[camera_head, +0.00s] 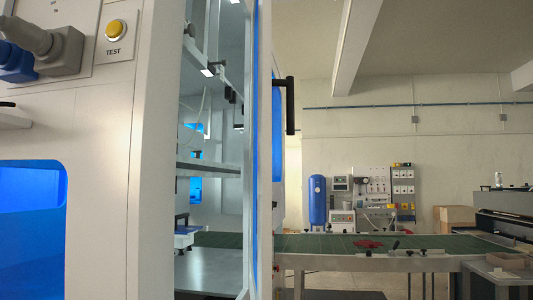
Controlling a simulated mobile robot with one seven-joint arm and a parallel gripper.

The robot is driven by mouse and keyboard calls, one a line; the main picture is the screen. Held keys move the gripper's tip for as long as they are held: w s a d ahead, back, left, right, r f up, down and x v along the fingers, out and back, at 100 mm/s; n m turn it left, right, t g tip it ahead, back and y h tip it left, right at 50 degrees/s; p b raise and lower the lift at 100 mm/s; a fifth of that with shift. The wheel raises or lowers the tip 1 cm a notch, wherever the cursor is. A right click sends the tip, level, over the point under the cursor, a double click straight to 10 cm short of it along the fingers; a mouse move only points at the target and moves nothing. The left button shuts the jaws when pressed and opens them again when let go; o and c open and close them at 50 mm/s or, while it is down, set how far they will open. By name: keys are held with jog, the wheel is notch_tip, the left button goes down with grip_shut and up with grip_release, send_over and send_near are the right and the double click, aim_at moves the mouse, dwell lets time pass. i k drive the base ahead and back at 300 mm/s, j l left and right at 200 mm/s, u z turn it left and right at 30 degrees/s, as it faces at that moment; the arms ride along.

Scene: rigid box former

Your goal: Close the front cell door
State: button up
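The front cell door (265,150) stands open and shows nearly edge-on as a tall, narrow pale panel with a blue strip. Its black bar handle (290,105) sticks out on the right side of the panel, in the upper half. To the left of the door is the open gap into the cell interior (215,215), with metal framing, small lamps and a shelf-like bar visible. The cell's pale front wall (110,190) borders the gap on the left. My gripper is not in view, and nothing is seen touching the door or handle.
A yellow TEST button (115,28) and grey and blue connectors (45,45) sit on the front wall at upper left. A green-topped conveyor (345,245) runs behind the door to the right. A blue tank (317,200) stands by the far wall.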

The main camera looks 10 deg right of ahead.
aim_at(262, 82)
jog(key=i+l, duration=0.15)
jog(key=l, duration=0.2)
jog(key=i+l+u, duration=0.1)
jog(key=l, duration=0.2)
jog(key=i+l, duration=0.1)
jog(key=l, duration=0.25)
jog(key=i+l+u, duration=0.1)
jog(key=l, duration=0.2)
jog(key=k+l+z, duration=0.15)
jog(key=z, duration=0.15)
